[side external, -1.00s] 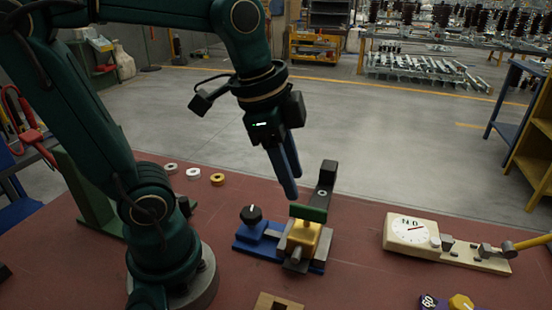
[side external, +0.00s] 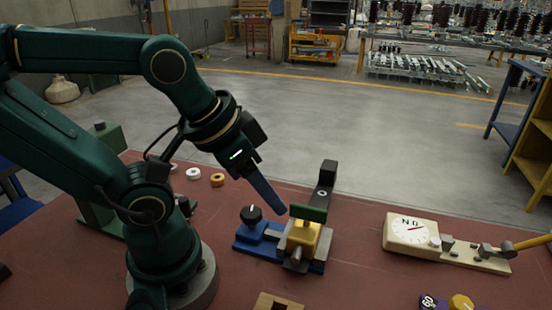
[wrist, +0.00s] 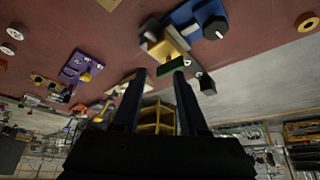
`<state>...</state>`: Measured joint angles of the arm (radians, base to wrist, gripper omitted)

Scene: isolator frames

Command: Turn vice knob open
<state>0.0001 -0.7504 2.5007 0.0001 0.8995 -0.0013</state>
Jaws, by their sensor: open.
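The vice has a blue base (side external: 249,236) and stands on the red-brown table. Its black knob (side external: 251,215), with a white mark on top, is at the left end of the base. A yellow block (side external: 303,234) with a green bar (side external: 308,213) on top sits in the vice's middle. My gripper (side external: 280,208) is tilted down to the right; its tips appear between the knob and the green bar, above the vice. In the wrist view the gripper (wrist: 159,76) is open and empty. There the knob (wrist: 216,27) lies beyond the fingers, up and to the right.
A cream dial gauge device (side external: 408,230) stands right of the vice. Several small rings (side external: 217,180) lie at the back left. A wooden block (side external: 278,302) and a purple-based item (side external: 432,302) are near the front edge.

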